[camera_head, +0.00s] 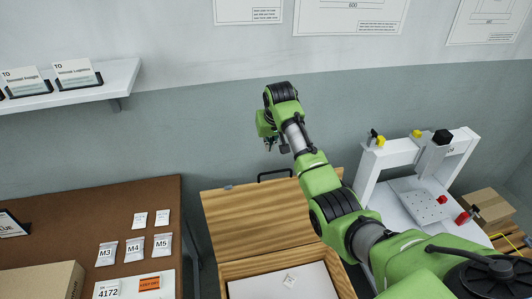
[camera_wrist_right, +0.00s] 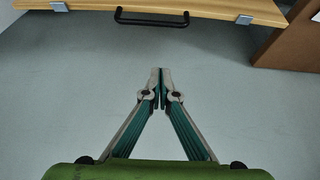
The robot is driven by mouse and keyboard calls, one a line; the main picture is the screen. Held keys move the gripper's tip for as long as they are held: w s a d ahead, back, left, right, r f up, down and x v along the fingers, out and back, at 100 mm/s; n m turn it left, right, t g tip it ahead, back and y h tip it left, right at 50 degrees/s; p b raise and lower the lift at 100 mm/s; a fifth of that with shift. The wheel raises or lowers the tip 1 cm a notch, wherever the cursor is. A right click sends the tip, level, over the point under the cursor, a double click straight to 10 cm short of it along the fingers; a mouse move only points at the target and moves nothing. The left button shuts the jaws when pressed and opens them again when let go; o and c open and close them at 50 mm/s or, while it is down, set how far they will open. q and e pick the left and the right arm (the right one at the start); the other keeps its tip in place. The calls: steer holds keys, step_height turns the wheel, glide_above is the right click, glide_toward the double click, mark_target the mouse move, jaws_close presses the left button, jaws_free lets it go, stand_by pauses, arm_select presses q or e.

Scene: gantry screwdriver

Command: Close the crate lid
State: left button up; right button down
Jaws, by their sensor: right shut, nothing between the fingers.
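The wooden crate (camera_head: 270,268) stands at the bottom middle of the head view. Its striped lid (camera_head: 240,217) is open and extends back from the crate toward the wall. A black handle (camera_head: 275,173) is on the lid's far edge; it also shows at the top of the wrist view (camera_wrist_right: 152,20). My right gripper (camera_head: 270,143) is beyond the lid's far edge, near the wall. In the wrist view its fingertips (camera_wrist_right: 160,74) are together and empty, apart from the handle and lid edge. My left gripper is not in view.
A white sheet with a small pale item (camera_head: 289,279) lies in the crate. A brown table (camera_head: 70,215) with labelled packets stands left. A white gantry (camera_head: 420,155) with a plate stands right. A shelf (camera_head: 75,88) is on the wall at the upper left.

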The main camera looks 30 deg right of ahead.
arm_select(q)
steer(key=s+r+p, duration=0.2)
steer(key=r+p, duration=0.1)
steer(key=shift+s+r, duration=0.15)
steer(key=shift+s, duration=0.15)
arm_select(e)
step_height(320, 180, down, 9)
steer(key=shift+s, duration=0.2)
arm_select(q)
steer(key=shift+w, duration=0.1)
arm_select(e)
steer(key=shift+a, duration=0.1)
stand_by(0.4)
